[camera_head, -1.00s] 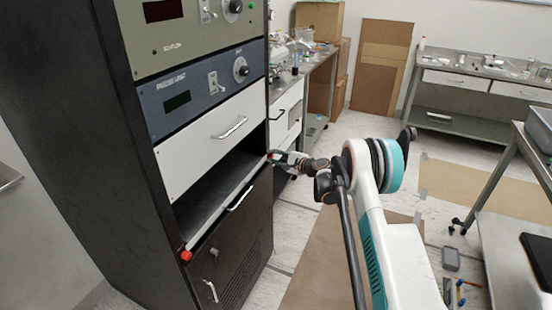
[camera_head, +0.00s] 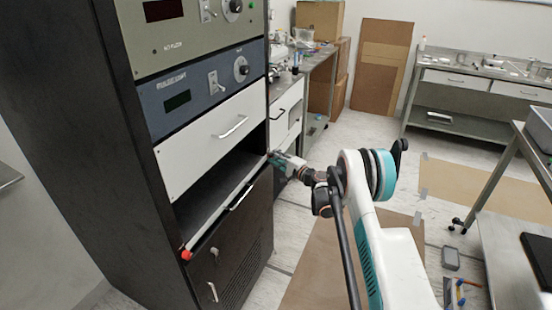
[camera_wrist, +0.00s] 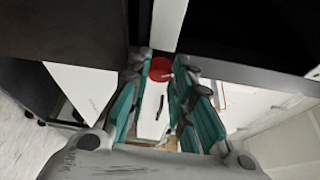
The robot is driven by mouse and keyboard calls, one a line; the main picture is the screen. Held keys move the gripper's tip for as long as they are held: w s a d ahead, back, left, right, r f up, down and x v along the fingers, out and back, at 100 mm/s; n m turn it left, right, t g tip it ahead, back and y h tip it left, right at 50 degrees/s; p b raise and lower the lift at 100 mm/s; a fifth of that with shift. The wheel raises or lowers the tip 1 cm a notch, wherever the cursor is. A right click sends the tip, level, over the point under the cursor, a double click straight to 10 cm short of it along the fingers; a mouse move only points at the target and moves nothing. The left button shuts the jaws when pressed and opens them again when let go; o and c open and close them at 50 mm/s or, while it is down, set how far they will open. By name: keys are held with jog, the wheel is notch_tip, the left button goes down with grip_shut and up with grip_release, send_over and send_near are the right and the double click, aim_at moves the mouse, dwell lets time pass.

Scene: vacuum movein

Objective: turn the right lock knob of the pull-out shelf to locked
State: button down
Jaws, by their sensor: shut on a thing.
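The pull-out shelf (camera_head: 212,208) is a dark slot with a pale front edge in the black rack. The right lock knob is red and shows in the wrist view (camera_wrist: 160,69) between my fingertips. In the head view my gripper hides it at the shelf's right end. My gripper (camera_head: 277,159) reaches the shelf's right front corner from the right. In the wrist view my gripper (camera_wrist: 160,64) has its teal fingers on both sides of the knob, shut on it. The knob's lock marking cannot be made out. The left lock knob (camera_head: 186,255) is red, at the near end.
A white drawer (camera_head: 215,139) with a bar handle sits above the shelf. A black cabinet door (camera_head: 240,240) with a handle is below. A side bench (camera_head: 318,85) stands behind my gripper. Brown floor mats (camera_head: 320,255) lie on the open floor to the right.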

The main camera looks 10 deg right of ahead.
jog(key=shift+f+n+t+y, duration=0.15)
jog(key=shift+n+t+y, duration=0.15)
jog(key=shift+n, duration=0.8)
jog(key=shift+f+n+t+y, duration=0.1)
jog(key=shift+n+t+y, duration=0.2)
jog(key=shift+n, duration=0.8)
jog(key=c, duration=1.4)
grip_release()
jog(key=shift+v, duration=4)
jog(key=shift+f, duration=0.1)
